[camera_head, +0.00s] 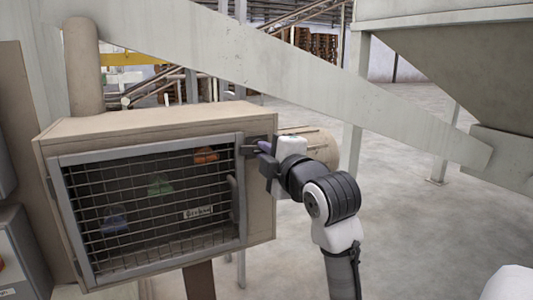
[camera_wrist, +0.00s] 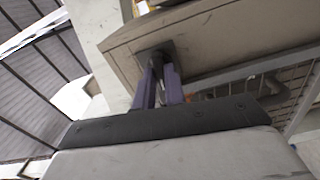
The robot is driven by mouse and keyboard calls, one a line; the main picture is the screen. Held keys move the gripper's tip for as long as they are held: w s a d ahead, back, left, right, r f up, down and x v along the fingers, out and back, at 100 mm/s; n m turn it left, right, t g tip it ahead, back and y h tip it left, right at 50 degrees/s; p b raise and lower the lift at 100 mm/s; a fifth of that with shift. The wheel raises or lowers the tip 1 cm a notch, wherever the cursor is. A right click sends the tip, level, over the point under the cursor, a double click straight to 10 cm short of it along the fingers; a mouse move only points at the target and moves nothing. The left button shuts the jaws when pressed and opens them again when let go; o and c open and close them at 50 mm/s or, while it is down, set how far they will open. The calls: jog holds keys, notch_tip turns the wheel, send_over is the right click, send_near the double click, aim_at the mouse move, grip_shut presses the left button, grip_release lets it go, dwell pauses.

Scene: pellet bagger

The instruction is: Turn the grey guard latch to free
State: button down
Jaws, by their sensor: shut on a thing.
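The grey guard latch (camera_head: 250,149) is a small dark grey piece on the beige box, at the upper right corner of the mesh guard (camera_head: 150,205). My gripper (camera_head: 264,148) comes to it from the right and is shut on it. In the wrist view the two purple fingers of my gripper (camera_wrist: 159,84) reach up to the dark latch (camera_wrist: 155,54) on the box face. The fingertips hide part of the latch, and I cannot tell its exact turn.
The guard's dark handle (camera_head: 233,198) stands below the latch. Behind the mesh are orange, green and bluish shapes and a white label. A grey sloping beam (camera_head: 300,83) crosses above the box (camera_head: 150,122). Open floor (camera_head: 420,240) lies to the right.

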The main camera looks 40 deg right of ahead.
jog(key=shift+m+p, duration=2.55)
jog(key=shift+m, duration=5.65)
jog(key=c, duration=1.5)
grip_release()
jog(key=shift+o, duration=0.2)
jog(key=shift+s, duration=0.15)
jog(key=b+v, duration=0.3)
jog(key=v, duration=1)
jog(key=shift+s, duration=0.3)
